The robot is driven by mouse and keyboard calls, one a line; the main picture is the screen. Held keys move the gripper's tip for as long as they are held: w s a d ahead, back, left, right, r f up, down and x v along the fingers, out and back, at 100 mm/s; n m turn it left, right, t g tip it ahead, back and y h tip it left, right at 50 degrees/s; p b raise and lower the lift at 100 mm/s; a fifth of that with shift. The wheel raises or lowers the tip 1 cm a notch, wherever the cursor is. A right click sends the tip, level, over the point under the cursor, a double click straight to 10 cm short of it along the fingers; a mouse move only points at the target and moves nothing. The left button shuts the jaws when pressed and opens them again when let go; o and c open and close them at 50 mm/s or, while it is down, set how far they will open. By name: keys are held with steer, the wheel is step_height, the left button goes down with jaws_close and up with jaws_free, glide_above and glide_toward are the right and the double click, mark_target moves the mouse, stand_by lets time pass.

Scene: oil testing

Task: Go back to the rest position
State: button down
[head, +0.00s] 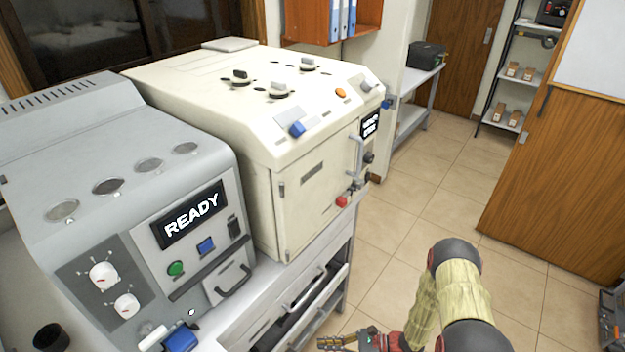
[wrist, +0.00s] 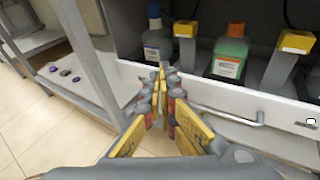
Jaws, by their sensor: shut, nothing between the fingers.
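My gripper (head: 345,341) is at the bottom of the head view, low over the floor beside the bench, partly cut off by the frame. In the wrist view my gripper (wrist: 163,72) shows its yellow and grey fingers closed together, with nothing held. My arm (head: 455,290) is bent at the lower right of the head view.
A grey machine (head: 120,170) reading READY and a cream machine (head: 310,150) stand on the bench with drawers (head: 300,290). A wooden cabinet (head: 560,170) is at right. Tiled floor (head: 420,205) between is clear.

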steer(key=s+d+r+n+g+h, duration=0.1)
steer(key=s+d+r+n+h, duration=0.4)
steer(key=r, duration=0.5)
steer(key=s+d+r+n+g+h, duration=0.1)
steer(key=s+d+r+n+h, duration=0.4)
steer(key=r, duration=0.6)
steer(key=s+d+r+n+g+h, duration=0.2)
steer(key=d+r+n+h, duration=0.15)
steer(key=r+n, duration=0.5)
steer(key=s+r+t+h, duration=0.1)
steer(key=r+t, duration=0.3)
steer(key=r, duration=0.6)
steer(key=s+d+r+n+t+h, duration=0.1)
steer(key=s+r+t, duration=0.2)
steer(key=r, duration=0.7)
steer(key=shift+s+r+t, duration=0.3)
steer(key=shift+s+t, duration=0.05)
steer(key=shift+t, duration=0.15)
